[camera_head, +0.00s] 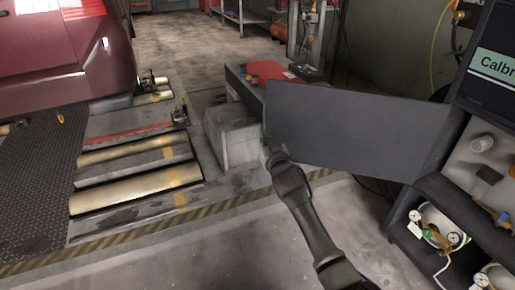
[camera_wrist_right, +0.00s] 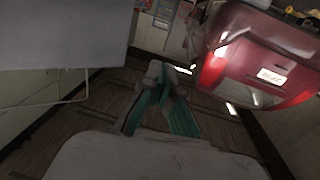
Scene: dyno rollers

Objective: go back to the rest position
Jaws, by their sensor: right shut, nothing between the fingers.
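My right arm comes up from the bottom of the head view. My right gripper (camera_head: 268,142) is at the lower left edge of a dark grey open door panel (camera_head: 350,125); I cannot tell whether it touches it. In the right wrist view the gripper (camera_wrist_right: 163,88) has its teal-padded fingers shut, with nothing between them. A grey panel (camera_wrist_right: 60,35) fills the upper left of that view. My left gripper is not in view.
The door panel juts left from a dark cabinet (camera_head: 427,190) holding gauges. A grey bench (camera_head: 238,85) with a red item stands behind the panel. A red car (camera_head: 65,50) and floor rollers (camera_head: 135,190) are on the left. Concrete floor (camera_head: 190,255) in front is clear.

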